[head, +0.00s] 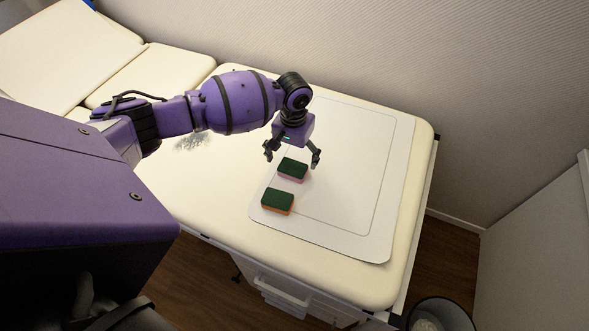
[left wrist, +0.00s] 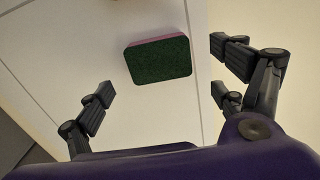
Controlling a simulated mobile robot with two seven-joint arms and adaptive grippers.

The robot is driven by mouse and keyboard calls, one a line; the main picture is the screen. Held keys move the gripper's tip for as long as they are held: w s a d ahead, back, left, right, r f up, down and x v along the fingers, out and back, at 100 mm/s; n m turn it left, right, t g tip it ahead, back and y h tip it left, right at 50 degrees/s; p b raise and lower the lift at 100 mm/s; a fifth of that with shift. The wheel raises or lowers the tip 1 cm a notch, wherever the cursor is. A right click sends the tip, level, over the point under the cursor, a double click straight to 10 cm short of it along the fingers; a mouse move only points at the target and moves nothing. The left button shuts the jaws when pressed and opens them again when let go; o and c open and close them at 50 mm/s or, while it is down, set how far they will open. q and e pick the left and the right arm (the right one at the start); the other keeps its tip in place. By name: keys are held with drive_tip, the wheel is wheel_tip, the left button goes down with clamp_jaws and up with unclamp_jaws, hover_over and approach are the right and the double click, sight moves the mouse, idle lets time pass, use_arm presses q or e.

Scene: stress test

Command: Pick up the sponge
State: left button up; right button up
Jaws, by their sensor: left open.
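Two sponges with dark green tops lie flat on the white mat (head: 350,225). The pink-sided sponge (head: 292,168) is under my left gripper (head: 291,157); the orange-sided sponge (head: 277,201) lies just in front of it, nearer the couch's front edge. My left gripper is open and empty, its fingers spread above and to either side of the pink-sided sponge. In the left wrist view the pink-sided sponge (left wrist: 158,60) shows ahead of the open gripper (left wrist: 161,89), with bare mat between the fingertips. My right gripper is not in view.
The mat lies on a cream padded couch (head: 220,215) against a ridged wall (head: 450,90). The mat to the right of the sponges is clear. A dark-rimmed bin (head: 440,315) stands on the floor at the lower right. A white drawer (head: 290,297) is below the couch edge.

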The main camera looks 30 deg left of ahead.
sight(293, 167)
use_arm(q)
drive_tip(key=f, duration=0.4)
drive_tip(key=shift+s+f, duration=0.3)
drive_tip(key=shift+f, duration=0.05)
drive_tip(key=c, duration=0.8)
